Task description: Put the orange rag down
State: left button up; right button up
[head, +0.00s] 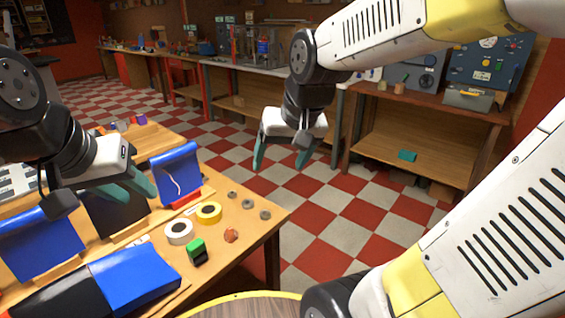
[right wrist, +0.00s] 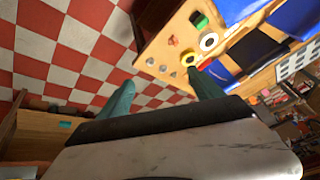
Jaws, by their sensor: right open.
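A small crumpled orange rag (head: 231,235) lies on the wooden table near its right edge, beside a green-and-black block. It also shows in the right wrist view (right wrist: 172,41), resting on the table top. My right gripper (head: 280,166) is open and empty, with its teal fingers spread over the floor to the right of the table, apart from the rag. Its fingers also frame the right wrist view (right wrist: 162,78). My left gripper (head: 143,188) is over the table's left part, near the blue panels. Its teal fingers overlap in view, so its opening is unclear.
On the table (head: 262,236) are a white tape roll (head: 179,232), a yellow tape roll (head: 208,212), the green-and-black block (head: 197,252), several grey nuts (head: 249,203) and blue panels (head: 131,277). Workbenches (head: 420,160) stand behind. Checkered floor (head: 330,215) is open between.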

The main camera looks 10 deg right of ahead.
jog(key=s+d+r+t, duration=0.1)
jog(key=s+r, duration=0.1)
jog(key=s, duration=0.5)
jog(key=shift+s+n, duration=0.2)
jog(key=shift+n, duration=0.2)
jog(key=shift+o, duration=0.4)
jog(key=shift+d, duration=0.1)
